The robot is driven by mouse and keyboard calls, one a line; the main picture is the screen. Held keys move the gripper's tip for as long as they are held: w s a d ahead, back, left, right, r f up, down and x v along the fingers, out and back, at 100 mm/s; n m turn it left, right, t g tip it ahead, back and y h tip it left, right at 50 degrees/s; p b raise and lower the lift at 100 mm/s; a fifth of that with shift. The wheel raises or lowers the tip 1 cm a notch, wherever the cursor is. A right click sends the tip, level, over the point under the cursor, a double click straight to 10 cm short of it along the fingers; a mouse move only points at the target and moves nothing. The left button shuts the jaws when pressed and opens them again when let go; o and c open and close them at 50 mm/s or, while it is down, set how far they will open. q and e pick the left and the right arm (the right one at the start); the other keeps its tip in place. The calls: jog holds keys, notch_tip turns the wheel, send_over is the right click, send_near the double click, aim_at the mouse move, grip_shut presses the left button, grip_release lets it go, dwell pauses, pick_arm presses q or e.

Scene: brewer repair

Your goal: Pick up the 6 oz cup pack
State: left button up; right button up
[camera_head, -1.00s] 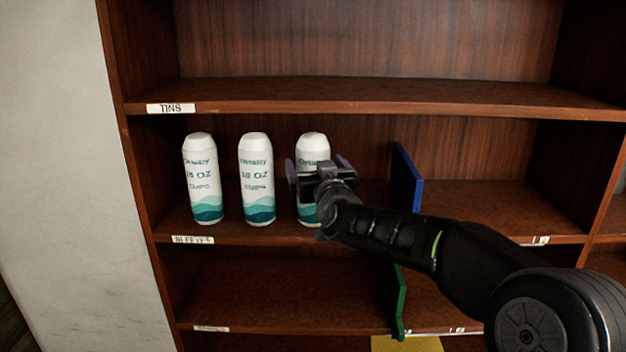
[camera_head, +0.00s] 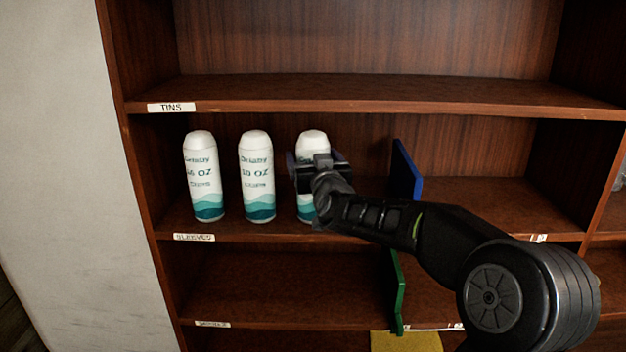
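Three white cup packs with teal wave bands stand upright in a row on the middle shelf. The left pack (camera_head: 203,178) has a blurred size label that may read 16 OZ. The middle pack (camera_head: 257,178) seems to read 10 OZ. The right pack (camera_head: 312,141) is mostly hidden behind my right gripper, and its size cannot be read. My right gripper (camera_head: 318,168) is at the front of the right pack, with fingers on either side of it. The arm hides whether the fingers touch the pack. My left gripper is not in view.
A blue divider (camera_head: 406,171) stands right of the packs, and a green divider (camera_head: 397,292) stands below it. The upper shelf, labelled TINS (camera_head: 171,107), is bare where seen. A yellow item (camera_head: 408,342) lies low down. The middle shelf right of the blue divider looks empty.

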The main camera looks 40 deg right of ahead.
jog(key=shift+r, duration=0.1)
grip_shut()
dwell(0.7)
